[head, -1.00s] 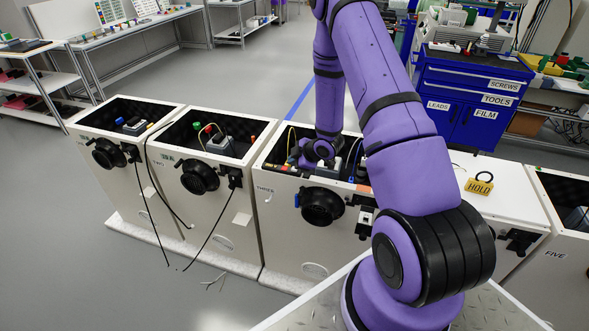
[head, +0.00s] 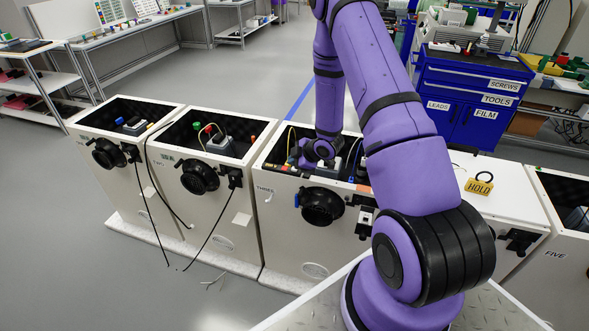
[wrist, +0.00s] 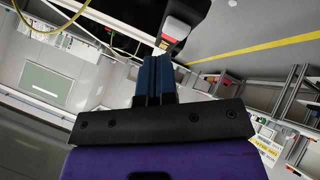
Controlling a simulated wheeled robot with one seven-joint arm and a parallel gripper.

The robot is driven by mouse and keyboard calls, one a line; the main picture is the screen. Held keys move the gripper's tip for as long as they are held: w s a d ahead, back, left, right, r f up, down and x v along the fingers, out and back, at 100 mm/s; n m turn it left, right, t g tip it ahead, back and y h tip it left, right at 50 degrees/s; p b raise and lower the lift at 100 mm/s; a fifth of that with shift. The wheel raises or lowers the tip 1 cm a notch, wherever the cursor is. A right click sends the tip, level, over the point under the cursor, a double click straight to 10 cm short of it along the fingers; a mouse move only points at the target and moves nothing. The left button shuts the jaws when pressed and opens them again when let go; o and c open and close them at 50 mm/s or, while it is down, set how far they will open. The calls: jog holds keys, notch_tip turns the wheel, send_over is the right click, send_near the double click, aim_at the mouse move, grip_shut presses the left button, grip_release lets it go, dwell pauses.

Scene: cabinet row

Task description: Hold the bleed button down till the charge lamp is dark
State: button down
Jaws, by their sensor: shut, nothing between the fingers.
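My gripper reaches into the open top of the cabinet marked THREE (head: 285,205); in the head view its fingers are hidden by my wrist and the cabinet. In the wrist view my gripper (wrist: 154,60) has its two blue fingers together, with nothing between them. A grey block with a dark top (wrist: 182,28) is just beyond the fingertips, with a small red patch beside it. I cannot tell whether the fingertips touch it. I cannot make out the bleed button or the charge lamp in either view.
Cabinets with open tops stand to the left, with black cables hanging in front. A yellow HOLD tag (head: 480,186) lies on the closed cabinet to the right. A yellow cable (wrist: 85,28) loops near my gripper. A blue tool cabinet (head: 465,100) stands behind.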

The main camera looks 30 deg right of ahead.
jog(key=shift+f, duration=0.15)
jog(key=shift+f, duration=0.3)
jog(key=shift+f, duration=0.4)
dwell(1.9)
dwell(2.5)
jog(key=shift+r, duration=0.85)
jog(key=shift+r, duration=2.5)
